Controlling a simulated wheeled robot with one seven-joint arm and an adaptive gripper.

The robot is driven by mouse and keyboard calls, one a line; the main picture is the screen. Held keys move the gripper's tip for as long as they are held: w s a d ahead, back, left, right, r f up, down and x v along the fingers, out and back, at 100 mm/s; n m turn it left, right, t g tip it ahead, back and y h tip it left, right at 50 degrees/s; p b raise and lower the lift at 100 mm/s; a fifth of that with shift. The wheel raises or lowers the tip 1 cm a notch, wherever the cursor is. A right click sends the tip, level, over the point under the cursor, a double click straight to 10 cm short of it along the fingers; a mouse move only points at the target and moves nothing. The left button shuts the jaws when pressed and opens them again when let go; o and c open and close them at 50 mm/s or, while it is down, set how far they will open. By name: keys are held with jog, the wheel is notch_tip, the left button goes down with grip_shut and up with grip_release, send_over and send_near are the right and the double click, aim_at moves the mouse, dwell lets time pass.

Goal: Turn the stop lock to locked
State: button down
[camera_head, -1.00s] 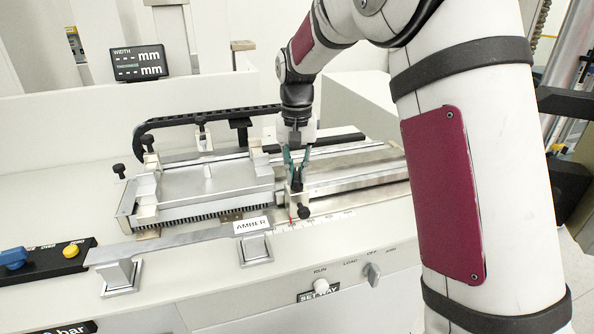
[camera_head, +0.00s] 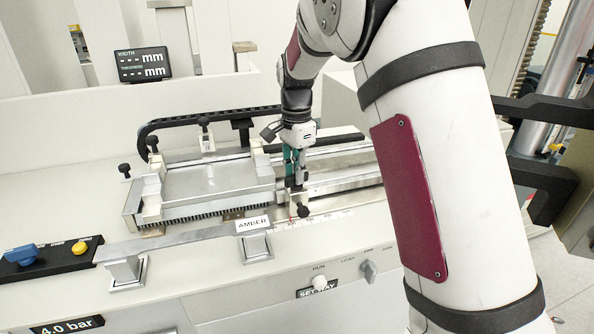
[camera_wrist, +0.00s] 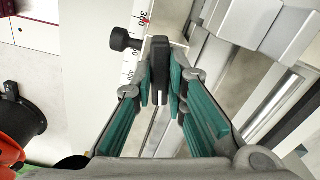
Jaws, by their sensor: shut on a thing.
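The stop lock is a dark upright lever (camera_wrist: 159,68) on the stop carriage. In the wrist view my gripper (camera_wrist: 161,88) has its two green-padded fingers closed on both sides of this lever. In the head view my gripper (camera_head: 294,172) reaches down onto the stop at the right end of the silver tray, and the fingers hide most of the lever. A black round knob (camera_head: 303,211) sticks out of the front of the stop, and it also shows in the wrist view (camera_wrist: 121,39). Whether the lever stands at locked cannot be read.
A white scale (camera_head: 312,219) with a red mark runs in front of the stop. The silver tray (camera_head: 205,182) lies to the left, with a black cable chain (camera_head: 200,119) behind it. A flat bar labelled AMBER (camera_head: 253,226) rests on two blocks in front.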

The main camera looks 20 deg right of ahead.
jog(key=shift+m+p, duration=0.35)
jog(key=shift+m, duration=1.15)
jog(key=c, duration=1.6)
grip_release()
jog(key=shift+r, duration=0.1)
notch_tip(320, 180, up, 12)
